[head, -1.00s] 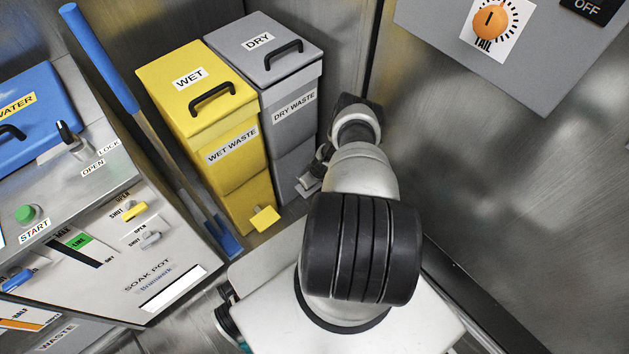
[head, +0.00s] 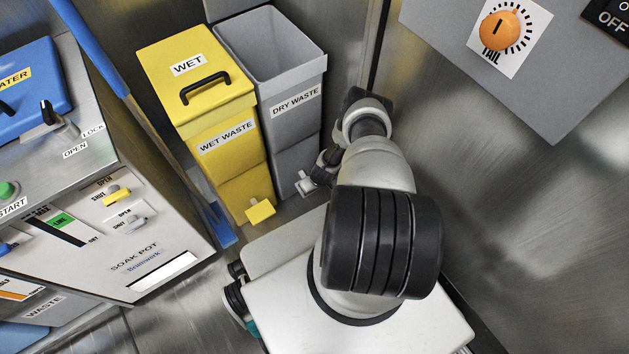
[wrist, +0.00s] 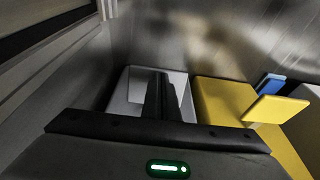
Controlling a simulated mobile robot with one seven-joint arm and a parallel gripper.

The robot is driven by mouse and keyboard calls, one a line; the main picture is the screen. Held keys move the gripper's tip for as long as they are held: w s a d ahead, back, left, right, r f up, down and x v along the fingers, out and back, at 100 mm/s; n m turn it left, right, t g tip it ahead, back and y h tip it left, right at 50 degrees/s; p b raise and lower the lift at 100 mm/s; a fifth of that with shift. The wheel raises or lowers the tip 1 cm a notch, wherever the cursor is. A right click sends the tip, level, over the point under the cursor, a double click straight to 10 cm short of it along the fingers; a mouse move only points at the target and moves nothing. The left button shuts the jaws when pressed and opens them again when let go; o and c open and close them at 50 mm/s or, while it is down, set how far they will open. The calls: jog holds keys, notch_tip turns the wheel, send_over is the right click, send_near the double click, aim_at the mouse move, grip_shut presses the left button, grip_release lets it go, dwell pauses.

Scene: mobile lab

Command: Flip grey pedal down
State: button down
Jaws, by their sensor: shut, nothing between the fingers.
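The grey pedal (head: 305,186) is at the foot of the grey dry waste bin (head: 290,110) in the head view. The bin stands open: its lid is out of sight and I see into its grey interior. My gripper (head: 322,176) is low beside the pedal, partly hidden by my arm. In the wrist view the fingers of my gripper (wrist: 159,98) are together in front of light grey surfaces. They hold nothing. I cannot tell whether they touch the pedal.
The yellow wet waste bin (head: 215,130) stands closed on the left, with its yellow pedal (head: 260,211) sticking out. The soak pot cabinet (head: 150,250) is farther left. A metal wall (head: 510,210) is close on the right. A blue-handled tool (head: 90,45) leans behind the cabinet.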

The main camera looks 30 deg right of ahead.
jog(key=shift+a+r, duration=0.1)
jog(key=shift+r, duration=0.1)
jog(key=shift+r+p, duration=0.55)
jog(key=shift+r, duration=0.2)
jog(key=shift+w, duration=0.1)
